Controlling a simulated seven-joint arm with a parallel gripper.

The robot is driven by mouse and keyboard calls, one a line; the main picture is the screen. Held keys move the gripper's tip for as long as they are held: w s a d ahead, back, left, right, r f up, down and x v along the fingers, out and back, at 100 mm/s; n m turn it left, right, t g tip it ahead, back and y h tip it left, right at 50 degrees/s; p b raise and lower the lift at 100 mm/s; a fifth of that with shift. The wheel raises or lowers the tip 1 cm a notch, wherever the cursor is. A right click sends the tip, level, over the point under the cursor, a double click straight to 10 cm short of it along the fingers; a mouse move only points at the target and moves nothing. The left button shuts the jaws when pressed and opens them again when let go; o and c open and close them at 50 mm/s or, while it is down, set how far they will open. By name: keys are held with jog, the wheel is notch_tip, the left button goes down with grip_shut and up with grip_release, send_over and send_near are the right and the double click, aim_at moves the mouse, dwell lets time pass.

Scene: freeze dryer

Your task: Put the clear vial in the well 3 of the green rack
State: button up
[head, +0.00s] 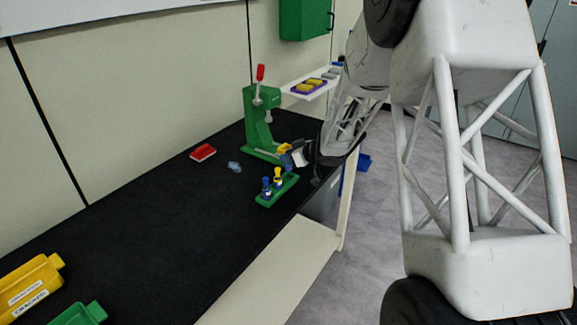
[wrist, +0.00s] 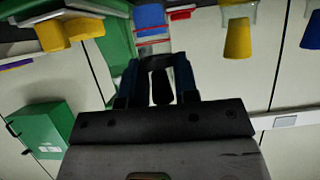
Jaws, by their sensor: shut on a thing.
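My gripper (head: 303,157) is at the right edge of the black bench, behind and right of the green rack (head: 264,201). In the wrist view its fingers (wrist: 158,82) are shut on the clear vial (wrist: 152,46), a pale see-through body with thin red lines. The vial is hard to make out in the head view. The rack holds a blue-capped vial (head: 266,182) and a yellow-capped vial (head: 278,173). These caps also show at the wrist view's upper right, yellow (wrist: 237,40) and blue (wrist: 311,32). The rack's well numbers are too small to read.
A green press (head: 256,118) with a red-knobbed lever stands behind the rack. A red block (head: 203,152) and a pale blue clear item (head: 234,167) lie left of it. Yellow (head: 30,287) and green (head: 80,315) bins sit at front left. The middle of the bench is clear.

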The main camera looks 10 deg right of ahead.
jog(key=shift+f, duration=0.15)
jog(key=shift+f, duration=1.65)
jog(key=shift+f, duration=0.15)
jog(key=o, duration=0.9)
jog(key=shift+r, duration=0.2)
jog(key=v, duration=1.2)
jog(key=shift+s, duration=0.1)
